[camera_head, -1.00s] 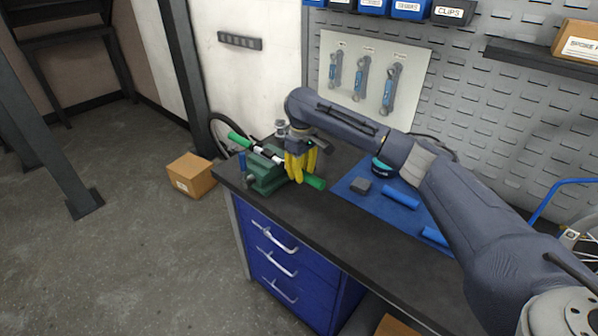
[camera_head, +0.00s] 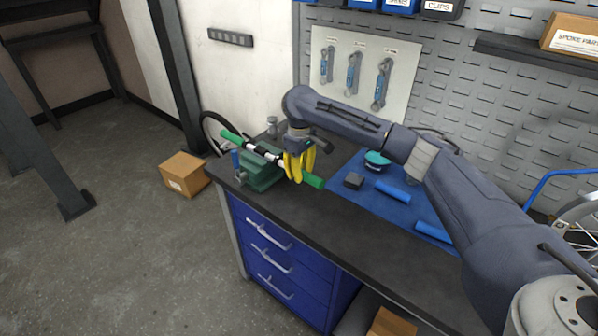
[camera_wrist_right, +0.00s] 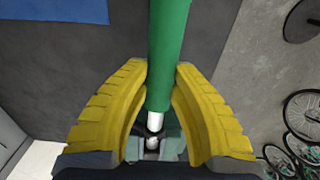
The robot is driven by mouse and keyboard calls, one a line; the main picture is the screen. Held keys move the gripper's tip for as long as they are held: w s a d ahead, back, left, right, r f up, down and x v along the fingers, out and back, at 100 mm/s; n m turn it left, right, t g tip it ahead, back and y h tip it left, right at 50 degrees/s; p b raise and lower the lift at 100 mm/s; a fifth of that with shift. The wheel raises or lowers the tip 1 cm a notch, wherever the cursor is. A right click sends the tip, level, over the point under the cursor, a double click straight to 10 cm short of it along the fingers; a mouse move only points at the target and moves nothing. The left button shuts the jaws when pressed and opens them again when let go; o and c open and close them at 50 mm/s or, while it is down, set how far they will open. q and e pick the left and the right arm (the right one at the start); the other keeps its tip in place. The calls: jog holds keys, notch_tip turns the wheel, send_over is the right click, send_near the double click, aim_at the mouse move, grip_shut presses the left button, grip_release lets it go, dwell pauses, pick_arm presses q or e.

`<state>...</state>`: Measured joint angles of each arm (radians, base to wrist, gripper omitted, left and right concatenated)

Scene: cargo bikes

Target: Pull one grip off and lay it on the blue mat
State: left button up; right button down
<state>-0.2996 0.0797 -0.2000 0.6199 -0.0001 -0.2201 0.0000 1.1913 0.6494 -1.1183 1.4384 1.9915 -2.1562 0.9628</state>
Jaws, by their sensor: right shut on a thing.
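A bar with a green grip at each end is clamped in a green vise (camera_head: 262,180) at the bench's left end. The far-left grip (camera_head: 235,138) sits on the bar. My right gripper (camera_head: 297,168), with yellow fingers, is shut on the right-hand grip (camera_head: 313,181), whose end sticks out past the fingers. In the right wrist view this grip (camera_wrist_right: 168,50) runs between the fingertips (camera_wrist_right: 163,75), with pale bare bar (camera_wrist_right: 154,122) showing below its inner end. The blue mat (camera_head: 411,210) lies right of the gripper. My left gripper is not in view.
On the mat lie two blue cylinders (camera_head: 392,191) (camera_head: 433,232), a dark block (camera_head: 353,181) and a teal round item (camera_head: 376,160). Bare mat shows between them. A pegboard (camera_head: 480,120) stands behind the bench. A cardboard box (camera_head: 184,174) is on the floor.

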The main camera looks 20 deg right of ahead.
aim_at(322, 181)
jog(key=shift+s+d, duration=0.15)
jog(key=shift+s+d, duration=0.4)
jog(key=shift+s, duration=0.45)
jog(key=shift+s+d, duration=0.4)
jog(key=shift+s, duration=0.4)
jog(key=shift+s+d, duration=0.15)
jog(key=shift+s, duration=0.15)
dwell(0.3)
jog(key=shift+s+d, duration=0.45)
jog(key=shift+s, duration=0.35)
jog(key=shift+s+d, duration=0.4)
jog(key=shift+s, duration=0.4)
jog(key=shift+s+d, duration=0.1)
jog(key=shift+s, duration=0.15)
jog(key=shift+s+d+r, duration=0.1)
jog(key=shift+s+r, duration=0.1)
jog(key=shift+r, duration=0.65)
jog(key=shift+s+d+r, duration=0.15)
jog(key=shift+s+r, duration=0.1)
jog(key=shift+r, duration=0.55)
jog(key=shift+s+d+r, duration=0.1)
jog(key=shift+s+r, duration=0.1)
jog(key=shift+r, duration=0.65)
